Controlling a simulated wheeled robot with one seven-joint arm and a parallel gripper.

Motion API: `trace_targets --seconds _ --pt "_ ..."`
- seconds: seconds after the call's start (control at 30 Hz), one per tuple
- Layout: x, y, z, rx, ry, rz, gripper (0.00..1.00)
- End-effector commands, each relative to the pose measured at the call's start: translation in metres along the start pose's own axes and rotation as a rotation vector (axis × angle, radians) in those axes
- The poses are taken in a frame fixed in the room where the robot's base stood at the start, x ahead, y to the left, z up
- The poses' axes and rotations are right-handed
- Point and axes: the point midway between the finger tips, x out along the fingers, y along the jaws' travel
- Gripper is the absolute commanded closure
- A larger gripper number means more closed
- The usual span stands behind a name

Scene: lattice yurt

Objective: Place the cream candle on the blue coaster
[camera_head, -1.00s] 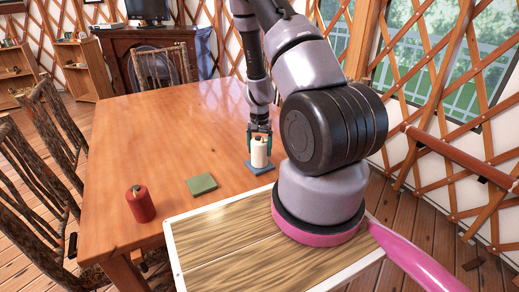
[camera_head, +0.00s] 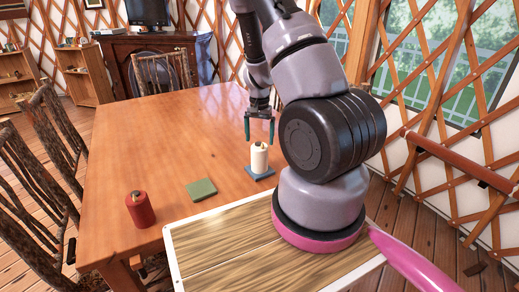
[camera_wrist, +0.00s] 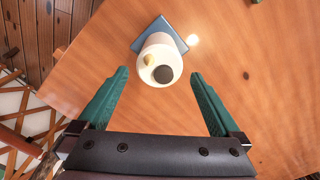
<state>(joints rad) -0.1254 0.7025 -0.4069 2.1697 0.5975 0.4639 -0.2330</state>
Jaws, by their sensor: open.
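The cream candle (camera_head: 259,158) stands upright on the blue coaster (camera_head: 262,174) on the wooden table. In the wrist view the candle (camera_wrist: 159,60) is seen from above, and parts of the blue coaster (camera_wrist: 152,27) show around it. My gripper (camera_head: 259,142) is open and empty, with its green fingertips above and behind the candle in the head view. In the wrist view the two fingers of my gripper (camera_wrist: 160,80) are spread wide, and the candle lies beyond their tips, apart from them.
A red candle (camera_head: 140,209) and a green coaster (camera_head: 201,190) stand apart on the table (camera_head: 150,130), left of the blue coaster. Wooden chairs (camera_head: 50,150) line the left side. The table's middle and far part are clear.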

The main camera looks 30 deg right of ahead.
Motion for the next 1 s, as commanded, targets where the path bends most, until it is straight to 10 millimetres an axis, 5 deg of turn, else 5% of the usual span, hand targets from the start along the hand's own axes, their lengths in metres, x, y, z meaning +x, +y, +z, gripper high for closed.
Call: trace_targets --seconds 0.2,0.57,0.8,1.0 --pt "-0.034 -0.001 0.0 -0.001 0.002 -0.001 0.0" --pt "-0.061 -0.007 0.005 -0.007 0.002 -0.037 0.0" --pt "-0.165 -0.035 0.041 -0.071 0.031 -0.219 0.0" --pt "-0.256 -0.037 0.088 -0.157 0.093 -0.352 0.0"
